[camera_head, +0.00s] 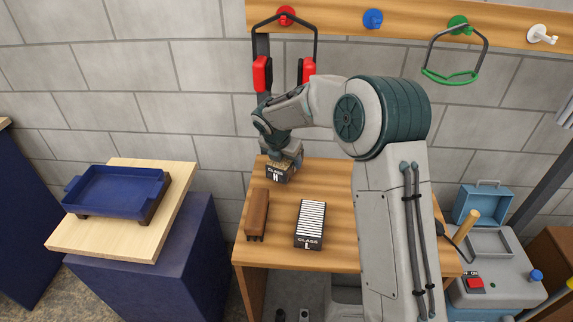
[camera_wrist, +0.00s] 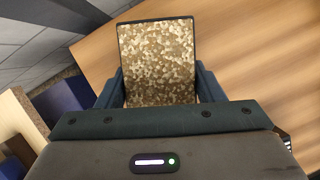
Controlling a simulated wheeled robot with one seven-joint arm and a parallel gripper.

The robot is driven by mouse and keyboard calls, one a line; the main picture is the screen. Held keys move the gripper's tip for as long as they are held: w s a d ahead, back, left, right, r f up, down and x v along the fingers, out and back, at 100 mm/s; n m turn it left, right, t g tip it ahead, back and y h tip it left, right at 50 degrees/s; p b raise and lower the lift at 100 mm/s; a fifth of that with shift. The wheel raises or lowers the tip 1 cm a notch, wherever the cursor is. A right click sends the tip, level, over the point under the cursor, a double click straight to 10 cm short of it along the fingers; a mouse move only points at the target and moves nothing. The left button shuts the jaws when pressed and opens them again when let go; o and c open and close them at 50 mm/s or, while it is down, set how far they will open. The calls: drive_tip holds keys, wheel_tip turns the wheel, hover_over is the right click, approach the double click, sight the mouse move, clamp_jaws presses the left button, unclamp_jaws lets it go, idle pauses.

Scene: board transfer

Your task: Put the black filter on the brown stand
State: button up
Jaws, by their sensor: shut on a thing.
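A black-framed filter (camera_head: 279,173) marked "CLASS H", with a speckled tan face, is at the back left of the wooden table. My gripper (camera_head: 287,158) is shut on it from above. In the wrist view the filter (camera_wrist: 157,62) sits between the two blue-grey fingers. I cannot tell whether it touches the table. A second black-framed filter (camera_head: 309,226), marked "CLASS L" with white pleats, lies on the table nearer the front. A long brown stand (camera_head: 257,212) with dark feet is left of it, in front of my gripper.
The wooden table (camera_head: 337,180) is clear between these things. Red ear defenders (camera_head: 261,73) hang behind my gripper. A grey machine (camera_head: 500,281) stands at right.

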drive_tip(key=shift+d+f, duration=0.15)
drive_tip(key=shift+f, duration=1.2)
drive_tip(key=shift+f, duration=0.2)
drive_tip(key=o, duration=1)
drive_tip(key=shift+r, duration=0.15)
